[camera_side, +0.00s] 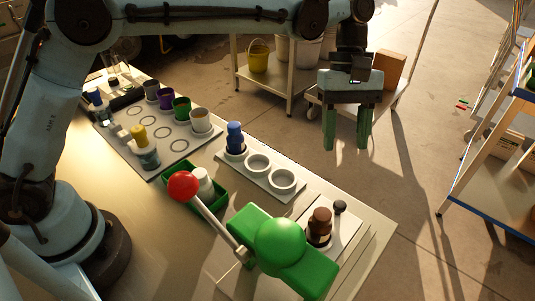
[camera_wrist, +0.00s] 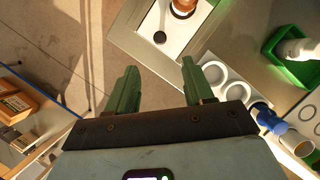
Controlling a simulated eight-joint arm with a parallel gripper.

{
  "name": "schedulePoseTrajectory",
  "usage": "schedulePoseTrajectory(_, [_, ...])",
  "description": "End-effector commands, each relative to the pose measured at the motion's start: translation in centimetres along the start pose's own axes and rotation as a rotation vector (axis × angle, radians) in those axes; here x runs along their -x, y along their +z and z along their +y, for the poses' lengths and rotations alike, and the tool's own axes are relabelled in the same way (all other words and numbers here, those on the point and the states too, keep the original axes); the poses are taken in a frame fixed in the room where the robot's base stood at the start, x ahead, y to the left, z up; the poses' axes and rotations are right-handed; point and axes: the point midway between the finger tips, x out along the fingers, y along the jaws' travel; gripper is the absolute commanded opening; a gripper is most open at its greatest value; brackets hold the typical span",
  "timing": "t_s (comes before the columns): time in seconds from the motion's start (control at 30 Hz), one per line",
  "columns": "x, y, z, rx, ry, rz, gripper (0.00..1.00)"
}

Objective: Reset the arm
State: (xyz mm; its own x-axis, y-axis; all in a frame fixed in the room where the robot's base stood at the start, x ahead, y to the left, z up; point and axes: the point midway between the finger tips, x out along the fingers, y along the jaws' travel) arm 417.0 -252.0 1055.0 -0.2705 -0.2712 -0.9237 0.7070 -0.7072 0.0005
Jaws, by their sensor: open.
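My gripper (camera_side: 347,138) is open and empty, with two green fingers pointing down. In the side view it hangs above and beyond the table's far edge, right of the blue-capped bottle. It also shows in the wrist view (camera_wrist: 158,76), with nothing between the fingers. My arm reaches from the lower left across the top of the side view to it. Below on the table (camera_side: 375,240) are a white holder (camera_side: 262,178) with a blue-capped bottle (camera_side: 235,138) in one ring and two empty rings, and a brown bottle (camera_side: 319,226) on a white plate.
A green press (camera_side: 281,247) with a red-knobbed lever (camera_side: 184,186) stands at the table's front. A green tray (camera_side: 212,203) holds a white item. A board (camera_side: 165,157) with several cups and bottles lies left. A cart (camera_side: 267,78) and shelf (camera_side: 490,195) stand beyond the table.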

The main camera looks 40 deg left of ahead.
Motion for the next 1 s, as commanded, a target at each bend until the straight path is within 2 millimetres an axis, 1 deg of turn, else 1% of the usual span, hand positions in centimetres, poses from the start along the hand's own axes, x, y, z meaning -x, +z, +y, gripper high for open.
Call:
schedulePoseTrajectory(0.07, [0.2, -0.1, -0.2, -0.005, 0.006, 0.005, 0.52])
schedulePoseTrajectory(0.17, [1.1, -0.5, -1.0, -0.032, 0.033, 0.028, 0.52])
schedulePoseTrajectory(0.27, [2.5, -1.3, -2.6, -0.085, 0.078, 0.076, 0.52])
schedulePoseTrajectory(0.4, [4.4, -2.5, -5.7, -0.184, 0.146, 0.173, 0.52])
schedulePoseTrajectory(0.47, [5.1, -3.0, -7.2, -0.229, 0.17, 0.221, 0.52])
schedulePoseTrajectory(0.6, [6.1, -4.1, -10.7, -0.331, 0.212, 0.337, 0.52])
schedulePoseTrajectory(0.8, [6.5, -5.4, -16.0, -0.478, 0.232, 0.518, 0.52])
schedulePoseTrajectory(1.0, [5.5, -6.6, -21.1, -0.623, 0.204, 0.71, 0.52])
